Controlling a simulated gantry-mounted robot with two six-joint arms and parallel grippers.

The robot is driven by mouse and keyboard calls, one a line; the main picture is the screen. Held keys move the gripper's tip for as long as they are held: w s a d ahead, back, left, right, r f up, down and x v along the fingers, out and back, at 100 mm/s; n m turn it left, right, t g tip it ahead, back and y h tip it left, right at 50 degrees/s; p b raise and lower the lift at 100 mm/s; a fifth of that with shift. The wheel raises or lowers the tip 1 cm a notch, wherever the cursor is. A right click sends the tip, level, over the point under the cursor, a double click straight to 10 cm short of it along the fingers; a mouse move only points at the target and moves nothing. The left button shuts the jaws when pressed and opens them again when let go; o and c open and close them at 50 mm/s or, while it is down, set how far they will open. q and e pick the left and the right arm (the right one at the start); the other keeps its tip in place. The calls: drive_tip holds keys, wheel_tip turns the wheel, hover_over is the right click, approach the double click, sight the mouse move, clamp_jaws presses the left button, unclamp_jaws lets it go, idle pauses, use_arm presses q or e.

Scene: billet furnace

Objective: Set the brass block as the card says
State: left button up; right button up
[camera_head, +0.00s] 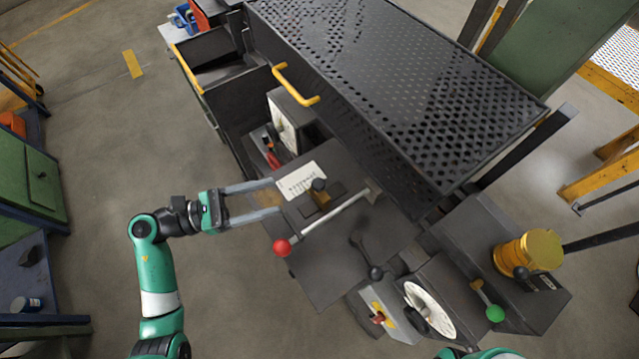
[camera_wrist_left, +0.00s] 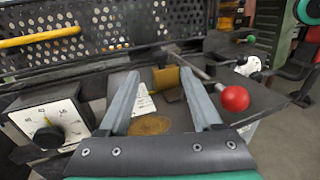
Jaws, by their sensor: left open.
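The brass block (camera_head: 322,199), with a black knob on top, sits on the dark bench plate (camera_head: 330,275). It also shows in the left wrist view (camera_wrist_left: 166,78), beyond and between my fingertips. The white card (camera_head: 298,182) lies flat beside the block, with print too small to read; the left wrist view shows part of it (camera_wrist_left: 143,101). My left gripper (camera_head: 276,197) is open and empty, its fingers pointing right towards the block and card, apart from the block. My right gripper is not in view.
A rod with a red ball (camera_head: 282,247) runs past the block's near side. A black-knobbed lever (camera_head: 375,272), a white dial (camera_head: 430,309) and a green-knobbed lever (camera_head: 494,313) stand to the right. A perforated table (camera_head: 400,80) is behind. A dial box (camera_head: 284,122) stands at the back left.

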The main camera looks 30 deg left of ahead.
sight(318, 183)
use_arm(q)
drive_tip(key=x, duration=1.1)
drive_tip(key=shift+w+d, duration=0.2)
clamp_jaws()
idle(0.9)
